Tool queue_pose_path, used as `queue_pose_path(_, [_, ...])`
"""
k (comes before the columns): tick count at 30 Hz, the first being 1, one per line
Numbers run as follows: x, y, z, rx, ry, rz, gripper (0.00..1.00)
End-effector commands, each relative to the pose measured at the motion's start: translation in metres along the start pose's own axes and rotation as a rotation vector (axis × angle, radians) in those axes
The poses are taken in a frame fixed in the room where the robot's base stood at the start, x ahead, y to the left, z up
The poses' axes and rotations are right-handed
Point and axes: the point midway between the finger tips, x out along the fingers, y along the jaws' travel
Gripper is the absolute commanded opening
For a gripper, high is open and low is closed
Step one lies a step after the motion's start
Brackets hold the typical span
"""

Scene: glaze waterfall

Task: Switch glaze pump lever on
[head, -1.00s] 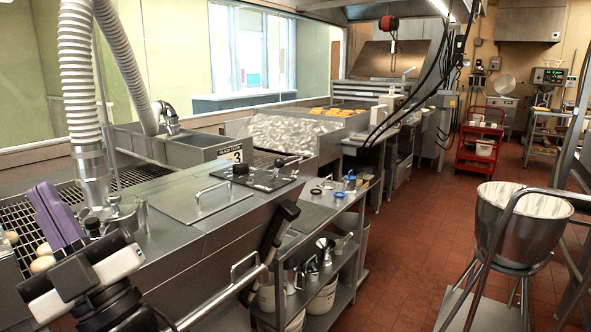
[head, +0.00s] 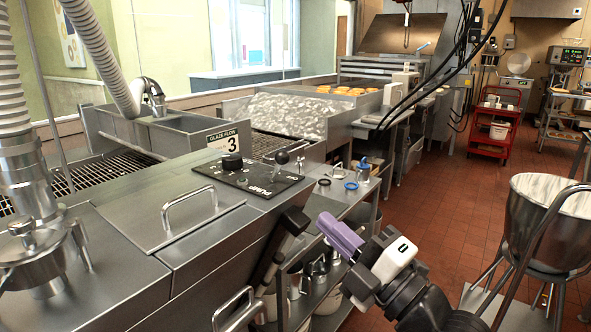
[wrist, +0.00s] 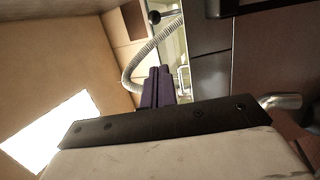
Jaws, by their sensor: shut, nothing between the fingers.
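A steel lid with a handle (head: 190,208) lies left of the panel. A thick black handle (head: 291,222) sticks up at the machine's front edge, near my gripper. A steel bowl (head: 550,220) on a stand is at right. Red tile floor (head: 440,210) is clear between.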

Motion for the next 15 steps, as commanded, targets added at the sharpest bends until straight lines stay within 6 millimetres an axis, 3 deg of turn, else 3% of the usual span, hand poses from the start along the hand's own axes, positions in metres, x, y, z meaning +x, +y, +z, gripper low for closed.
queue_pose_path(10, [0.001, 0.000, 0.000, -0.001, 0.001, 0.000, 0.00])
queue_pose_path(15, [0.017, 0.003, -0.001, 0.001, 0.003, 0.000, 0.00])
